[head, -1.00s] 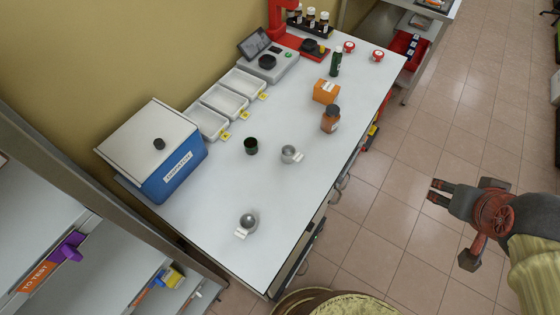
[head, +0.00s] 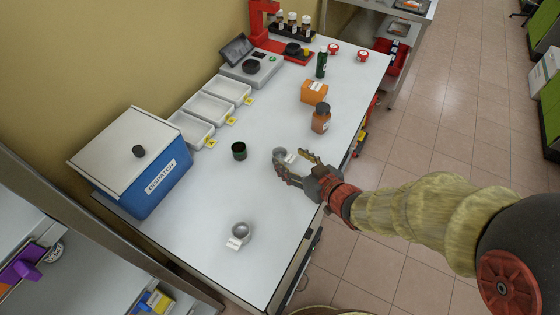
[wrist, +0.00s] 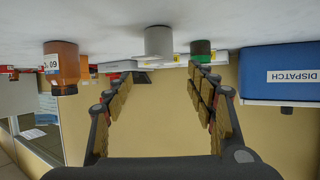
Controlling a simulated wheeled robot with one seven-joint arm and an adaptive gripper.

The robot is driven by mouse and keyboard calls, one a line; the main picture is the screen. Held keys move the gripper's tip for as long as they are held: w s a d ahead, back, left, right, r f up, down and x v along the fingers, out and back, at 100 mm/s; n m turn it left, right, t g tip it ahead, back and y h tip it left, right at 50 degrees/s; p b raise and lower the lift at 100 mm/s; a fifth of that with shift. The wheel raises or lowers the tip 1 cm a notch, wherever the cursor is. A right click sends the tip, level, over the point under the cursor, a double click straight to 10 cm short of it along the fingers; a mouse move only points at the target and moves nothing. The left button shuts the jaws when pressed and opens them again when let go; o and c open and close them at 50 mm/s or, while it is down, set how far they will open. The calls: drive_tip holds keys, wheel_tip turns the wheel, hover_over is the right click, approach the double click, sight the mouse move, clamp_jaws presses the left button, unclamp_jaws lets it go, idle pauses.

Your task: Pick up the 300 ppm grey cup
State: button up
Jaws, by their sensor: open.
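A grey cup (head: 280,153) with a white tag stands near the middle of the table, partly hidden by my gripper (head: 290,160). In the wrist view this grey cup (wrist: 158,41) shows upside down, ahead of and between my open, empty fingers (wrist: 160,72). A second grey cup (head: 242,231) with a white tag stands nearer the table's front end, clear of my gripper. The writing on both tags is too small to read, so I cannot tell which is 300 ppm.
A dark green cup (head: 239,151) stands left of the gripper. A brown bottle (head: 320,120) and an orange box (head: 314,92) stand behind it. White trays (head: 207,107) and the blue dispatch box (head: 150,178) line the wall side. The table (head: 200,245) is bare around the second cup.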

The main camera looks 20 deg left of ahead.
sight(276, 151)
drive_tip(key=b+x, duration=0.2)
drive_tip(key=x, duration=0.4)
drive_tip(key=shift+a+f, duration=0.25)
drive_tip(key=shift+f+b+x, duration=0.15)
drive_tip(key=shift+b+x, duration=0.6)
drive_tip(key=shift+x, duration=0.6)
drive_tip(key=shift+f+b+x, duration=0.15)
drive_tip(key=shift+b+x, duration=0.55)
drive_tip(key=shift+x, duration=0.65)
drive_tip(key=shift+d, duration=0.25)
drive_tip(key=shift+c, duration=1.3)
drive_tip(key=c, duration=1.1)
drive_tip(key=shift+c, duration=0.3)
